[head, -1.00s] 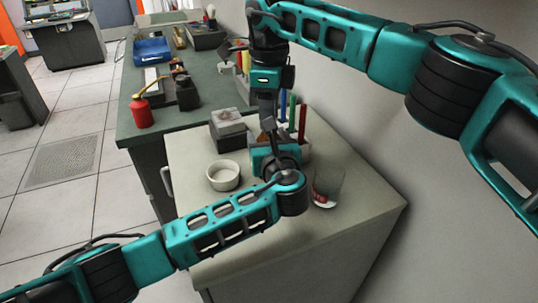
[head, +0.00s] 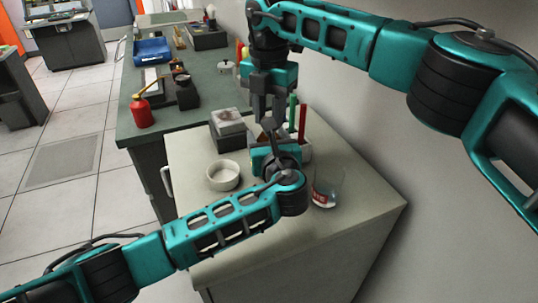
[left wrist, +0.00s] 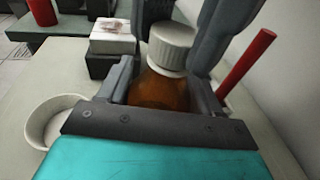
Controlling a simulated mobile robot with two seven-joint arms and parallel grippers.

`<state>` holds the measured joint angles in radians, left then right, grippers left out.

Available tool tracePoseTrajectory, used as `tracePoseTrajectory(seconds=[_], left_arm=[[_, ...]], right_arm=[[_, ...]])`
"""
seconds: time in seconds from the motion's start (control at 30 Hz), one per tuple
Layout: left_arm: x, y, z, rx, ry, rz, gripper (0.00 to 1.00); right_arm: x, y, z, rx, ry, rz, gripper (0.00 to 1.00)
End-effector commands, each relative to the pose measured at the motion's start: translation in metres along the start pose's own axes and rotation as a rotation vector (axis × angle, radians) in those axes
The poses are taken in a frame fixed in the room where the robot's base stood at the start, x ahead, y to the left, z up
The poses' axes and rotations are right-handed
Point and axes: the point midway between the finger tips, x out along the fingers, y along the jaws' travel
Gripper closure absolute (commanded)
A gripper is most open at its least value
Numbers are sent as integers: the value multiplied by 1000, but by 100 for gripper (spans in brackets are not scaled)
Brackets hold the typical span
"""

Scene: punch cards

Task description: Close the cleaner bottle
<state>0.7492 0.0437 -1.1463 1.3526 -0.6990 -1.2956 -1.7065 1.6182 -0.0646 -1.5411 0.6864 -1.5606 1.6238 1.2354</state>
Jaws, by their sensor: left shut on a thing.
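The cleaner bottle (left wrist: 158,90) is amber brown and stands between the fingers of my left gripper (left wrist: 165,92), which is shut on it. The left gripper also shows in the head view (head: 270,148), low over the near cabinet. A white ribbed cap (left wrist: 172,48) sits at the bottle's top, slightly tilted in the left wrist view; its seating on the neck is hidden. My right gripper (head: 271,122) points down from above. Its grey fingers stand on either side of the cap, close to it; I cannot tell whether both touch it. In the head view the bottle is mostly hidden.
Red and green rods (head: 302,122) rise close behind. The cabinet's front right is clear.

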Motion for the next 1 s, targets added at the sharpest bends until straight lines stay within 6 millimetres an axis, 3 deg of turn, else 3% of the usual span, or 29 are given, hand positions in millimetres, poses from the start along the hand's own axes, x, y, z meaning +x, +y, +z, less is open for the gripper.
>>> tracePoseTrajectory(seconds=[0.17, 0.2, 0.5, 0.8, 1.0], left_arm=[[0, 0, 0, 0, 1, 1, 100], [0, 0, 0, 0, 1, 1, 100], [0, 0, 0, 1, 1, 1, 100], [0, 0, 0, 1, 0, 1, 100], [0, 0, 0, 1, 0, 1, 100]], right_arm=[[0, 0, 0, 32, 1, -1, 100], [0, 0, 0, 32, 1, -1, 66], [0, 0, 0, 30, 0, -1, 39], [-4, 0, 0, 29, -1, 1, 39], [-36, 1, 0, 29, -4, 2, 39]])
